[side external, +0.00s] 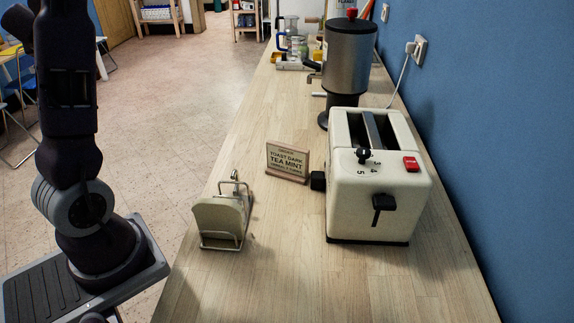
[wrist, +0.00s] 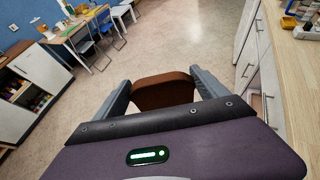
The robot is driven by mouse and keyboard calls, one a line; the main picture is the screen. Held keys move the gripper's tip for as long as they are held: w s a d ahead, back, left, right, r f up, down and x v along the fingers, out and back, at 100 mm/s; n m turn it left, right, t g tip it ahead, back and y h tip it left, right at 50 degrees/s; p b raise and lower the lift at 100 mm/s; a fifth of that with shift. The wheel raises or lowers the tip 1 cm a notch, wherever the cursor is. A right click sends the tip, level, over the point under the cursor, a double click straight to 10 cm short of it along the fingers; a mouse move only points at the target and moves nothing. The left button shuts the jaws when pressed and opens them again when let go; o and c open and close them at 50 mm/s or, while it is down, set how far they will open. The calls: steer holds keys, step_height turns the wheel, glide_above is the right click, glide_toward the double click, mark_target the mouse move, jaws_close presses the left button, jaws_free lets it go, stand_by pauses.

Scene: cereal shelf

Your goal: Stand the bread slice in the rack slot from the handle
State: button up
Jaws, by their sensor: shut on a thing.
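My gripper (wrist: 163,78) is shut on a dark brown bread slice (wrist: 165,92), held between its two grey fingers in the wrist view. The slice is over the open floor, away from the counter. Part of it is hidden behind the gripper body. The wire rack (side external: 235,240) stands near the left edge of the counter in the side view. A pale, bread-shaped slice or panel (side external: 218,217) stands at its near end. A wire loop handle (side external: 235,178) rises at the rack. My gripper and the held slice are out of the side view.
A cream toaster (side external: 375,200) stands right of the rack, its top slots showing. A small sign (side external: 287,162) reading "toast dark, tea mint" stands between them. A metal urn (side external: 349,60) is behind the toaster. The counter front (side external: 270,280) is clear.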

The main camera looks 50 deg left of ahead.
steer(key=s+a+n+g, duration=0.1)
steer(key=s+g, duration=0.1)
steer(key=s, duration=1)
steer(key=w+d+f+m+t+h, duration=0.2)
steer(key=w+m+t, duration=0.2)
steer(key=w, duration=0.4)
steer(key=w+d+f+m+t+h, duration=0.1)
steer(key=w+d+m+t, duration=0.2)
steer(key=w, duration=0.6)
steer(key=w+d+f+m+t+h, duration=0.35)
steer(key=w+d+m+h, duration=0.45)
steer(key=w+d, duration=0.35)
steer(key=d+m+g+h, duration=0.7)
steer(key=d+m+h, duration=0.65)
steer(key=d, duration=1.35)
step_height(320, 180, down, 9)
steer(key=shift+d, duration=0.45)
steer(key=shift+f+m+g+y, duration=0.25)
steer(key=shift+f+m, duration=0.1)
steer(key=shift+c, duration=0.7)
steer(key=shift+f, duration=0.1)
steer(key=shift+c, duration=1)
steer(key=o, duration=1.7)
